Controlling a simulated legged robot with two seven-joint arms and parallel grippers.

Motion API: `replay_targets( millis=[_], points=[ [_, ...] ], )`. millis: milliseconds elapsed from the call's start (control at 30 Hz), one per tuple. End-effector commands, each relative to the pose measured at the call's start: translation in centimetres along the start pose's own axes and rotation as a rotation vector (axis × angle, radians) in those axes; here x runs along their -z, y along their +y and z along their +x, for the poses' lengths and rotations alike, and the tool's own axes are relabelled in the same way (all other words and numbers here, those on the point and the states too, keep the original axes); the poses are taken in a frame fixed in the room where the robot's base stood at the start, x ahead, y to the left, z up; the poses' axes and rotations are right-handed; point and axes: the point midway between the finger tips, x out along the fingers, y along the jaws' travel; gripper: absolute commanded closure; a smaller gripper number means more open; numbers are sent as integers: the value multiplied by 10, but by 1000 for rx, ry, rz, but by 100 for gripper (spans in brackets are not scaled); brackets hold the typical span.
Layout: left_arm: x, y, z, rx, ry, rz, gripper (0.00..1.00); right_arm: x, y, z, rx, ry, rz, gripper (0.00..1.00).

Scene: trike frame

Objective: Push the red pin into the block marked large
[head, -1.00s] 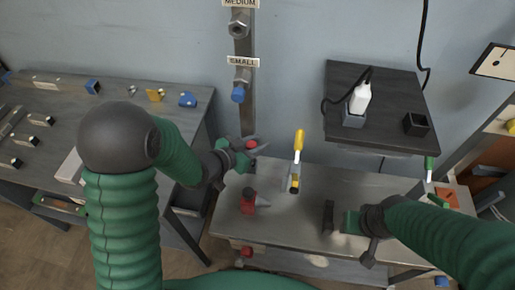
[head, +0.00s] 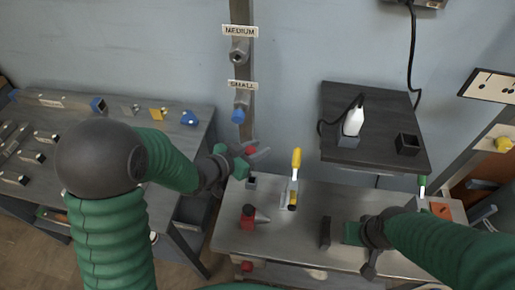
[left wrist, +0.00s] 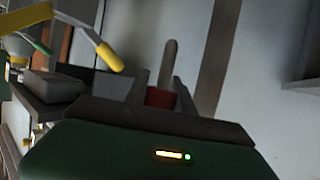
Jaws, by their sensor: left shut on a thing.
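My left gripper (head: 262,155) is shut on a red pin (head: 250,150), in front of the wall post and above the bench. In the left wrist view the pin's red part (left wrist: 160,97) shows between the fingers, with a grey shaft standing up from it. The metal post (head: 240,68) carries a block marked medium (head: 239,50) with a dark hole and a block marked small (head: 240,100) with a blue pin in it. No block marked large is in view. My right gripper (head: 337,232) is low over the bench; its jaw opening is unclear.
The bench (head: 285,245) holds a red piece with a grey cone (head: 252,217), a yellow-handled tool (head: 295,165) in a holder, and a small dark block (head: 251,182). A dark shelf (head: 385,110) with a white bottle is at right. A parts table (head: 75,135) is at left.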

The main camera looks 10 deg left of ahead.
Motion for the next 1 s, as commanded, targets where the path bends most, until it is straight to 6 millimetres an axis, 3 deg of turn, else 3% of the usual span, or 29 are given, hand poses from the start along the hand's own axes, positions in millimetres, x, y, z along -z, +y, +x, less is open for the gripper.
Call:
replay_targets(
  millis=[700, 1000],
  points=[
    [34, 0, -14, 0, 0, 0, 100, 8, 0, -36, 0, 0, 0, 64],
    [35, 0, -14, 0, 0, 0, 100, 8, 0, -36, 0, 0, 0, 64]
  ],
)
